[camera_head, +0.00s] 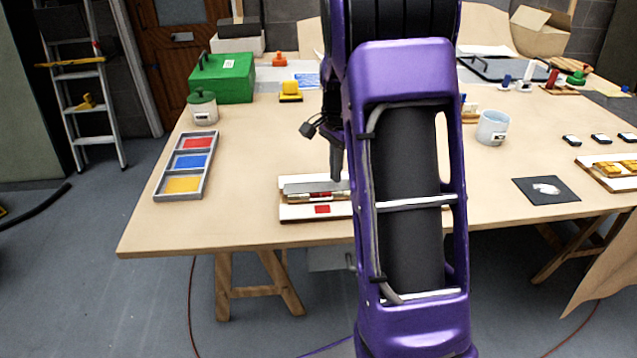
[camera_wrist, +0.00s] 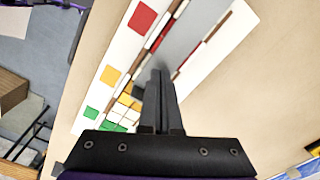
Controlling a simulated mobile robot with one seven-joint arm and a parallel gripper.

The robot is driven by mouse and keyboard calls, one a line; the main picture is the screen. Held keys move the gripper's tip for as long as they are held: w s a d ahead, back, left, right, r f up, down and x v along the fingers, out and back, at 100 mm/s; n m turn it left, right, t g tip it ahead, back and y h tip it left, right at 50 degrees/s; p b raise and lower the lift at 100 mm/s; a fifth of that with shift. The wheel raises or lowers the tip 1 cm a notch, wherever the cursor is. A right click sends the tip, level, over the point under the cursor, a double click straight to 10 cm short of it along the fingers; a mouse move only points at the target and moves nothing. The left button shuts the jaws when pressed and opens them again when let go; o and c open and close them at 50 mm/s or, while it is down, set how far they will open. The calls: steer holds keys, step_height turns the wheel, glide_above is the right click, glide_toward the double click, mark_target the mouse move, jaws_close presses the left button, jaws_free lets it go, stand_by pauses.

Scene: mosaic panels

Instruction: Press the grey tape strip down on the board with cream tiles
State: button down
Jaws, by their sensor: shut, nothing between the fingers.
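The board (camera_head: 290,213) is a white panel near the table's front edge, partly hidden behind my arm. In the wrist view the board (camera_wrist: 118,50) runs diagonally, with red, orange and green squares along one side and small cream, yellow and green tiles (camera_wrist: 122,112) near the fingers. The grey tape strip (camera_head: 308,187) lies along the board's back part; it also shows in the wrist view (camera_wrist: 190,38), running up from my fingertips. My gripper (camera_head: 337,180) is shut and empty, pointing down at the strip. Its tips (camera_wrist: 160,74) overlap the strip; I cannot tell if they touch it.
A grey tray of red, blue and yellow (camera_head: 188,162) lies left of the board. A lidded jar (camera_head: 202,108) and green box (camera_head: 222,78) stand behind it. A cup (camera_head: 492,128), dark mat (camera_head: 546,190) and orange-tiled board (camera_head: 612,172) are at right.

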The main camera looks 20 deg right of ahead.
step_height(320, 180, up, 6)
steer(key=p, duration=0.4)
steer(key=shift+r+p, duration=0.25)
steer(key=shift+p, duration=0.15)
steer(key=shift+w+r, duration=0.1)
